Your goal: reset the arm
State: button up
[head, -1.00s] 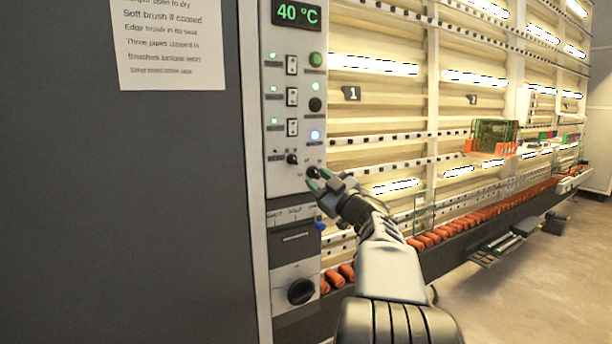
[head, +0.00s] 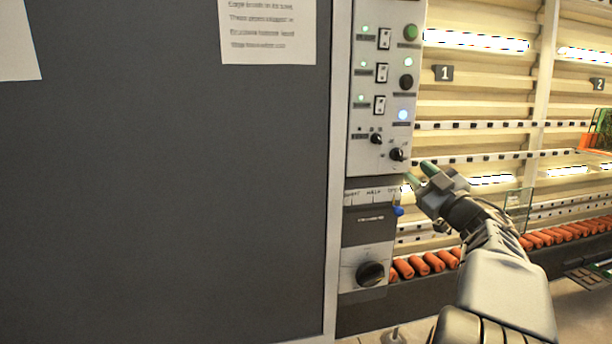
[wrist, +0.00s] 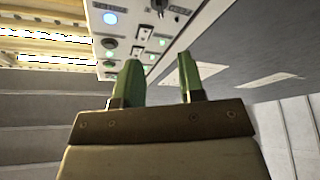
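My gripper (head: 418,171) is at the right edge of the control panel (head: 362,170), just below and right of the lower right black knob (head: 397,154). A small gap shows between the fingertips and that knob. In the wrist view my gripper (wrist: 158,72) has two green fingers standing apart with nothing between them. The panel (wrist: 122,38) lies beyond the fingers there, with a black knob at the top edge. My arm reaches up from the lower right in the head view.
A large dark grey cabinet side (head: 170,190) fills the left. A big black rotary knob (head: 370,273) and a blue part (head: 398,211) sit lower on the panel. Racks with lit tubes (head: 475,40) and a row of orange rollers (head: 550,237) stand right.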

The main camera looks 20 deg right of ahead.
jog(key=s+d+f+m+g+h, duration=0.1)
jog(key=d+f+m+g+h, duration=0.35)
jog(key=d+m+h, duration=0.45)
jog(key=s+a+f+m+g+h+p, duration=0.1)
jog(key=s+a+f+m+g, duration=0.1)
jog(key=f+g, duration=0.25)
jog(key=s+a+f+m+g+h, duration=0.1)
jog(key=f+m+g+h, duration=0.1)
jog(key=f+g, duration=0.3)
jog(key=s+a+f+n+g+y+p, duration=0.1)
jog(key=s+a+f+g+y, duration=0.15)
jog(key=a+f, duration=0.4)
jog(key=s+a+f+g+y+p, duration=0.1)
jog(key=a+f+y+p, duration=0.2)
jog(key=a, duration=0.7)
jog(key=s+a+n+y, duration=0.2)
jog(key=a, duration=0.7)
jog(key=s+a+n+y+p, duration=0.1)
jog(key=s+a+n+y, duration=0.1)
jog(key=a, duration=0.7)
jog(key=shift+s+r+n+g+y, duration=0.15)
jog(key=shift+s+n+g+y, duration=0.1)
jog(key=shift+n+g+y, duration=0.15)
